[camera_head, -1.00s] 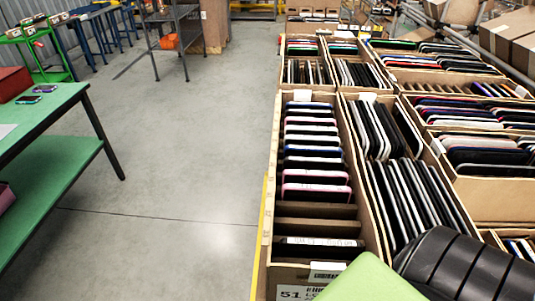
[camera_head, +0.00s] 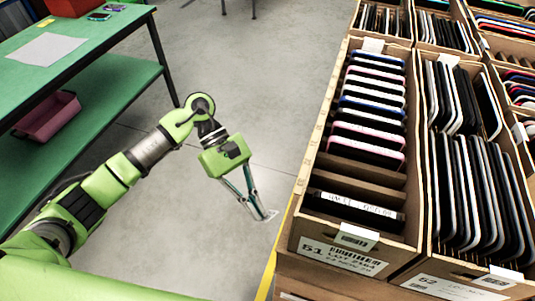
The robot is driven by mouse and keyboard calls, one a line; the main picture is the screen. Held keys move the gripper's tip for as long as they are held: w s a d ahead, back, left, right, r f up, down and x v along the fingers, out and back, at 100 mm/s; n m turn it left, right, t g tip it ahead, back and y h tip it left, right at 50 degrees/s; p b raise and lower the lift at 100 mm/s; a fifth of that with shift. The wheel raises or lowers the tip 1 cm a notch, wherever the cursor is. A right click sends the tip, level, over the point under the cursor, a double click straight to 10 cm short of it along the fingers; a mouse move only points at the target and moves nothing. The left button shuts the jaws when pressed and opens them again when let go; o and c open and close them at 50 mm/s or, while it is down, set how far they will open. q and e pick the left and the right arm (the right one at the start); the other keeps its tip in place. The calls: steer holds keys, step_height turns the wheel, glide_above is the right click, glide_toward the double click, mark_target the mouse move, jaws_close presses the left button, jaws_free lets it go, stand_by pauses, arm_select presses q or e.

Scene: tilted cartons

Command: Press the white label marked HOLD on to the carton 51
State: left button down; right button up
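Carton 51 (camera_head: 310,213) stands at the front of the rack, right of centre, tilted with its front face towards me. Its printed label (camera_head: 328,254) reads 51, and a small white tag (camera_head: 357,238) sits at its front rim. My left gripper (camera_head: 268,216) is left of the carton, over the floor and apart from it. My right gripper is not in view.
Carton 51 holds a row of phones and a white-marked dark one (camera_head: 352,208) near the front. Carton 52 (camera_head: 412,271) stands close on its right, with more cartons behind. A green table (camera_head: 85,55) with a paper sheet is at the left. Grey floor lies between.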

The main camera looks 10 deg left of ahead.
arm_select(q)
steer(key=w+d+r+n+t+h+b, duration=0.1)
steer(key=w+r+n+t+h, duration=0.4)
steer(key=w+r+h, duration=0.4)
steer(key=s+d+r+n+g+h+p, duration=0.1)
steer(key=s+d+p, duration=0.1)
steer(key=d+p, duration=0.3)
steer(key=shift+d, duration=0.65)
steer(key=shift+s+d, duration=0.1)
stand_by(0.6)
steer(key=c, duration=2.2)
jaws_free()
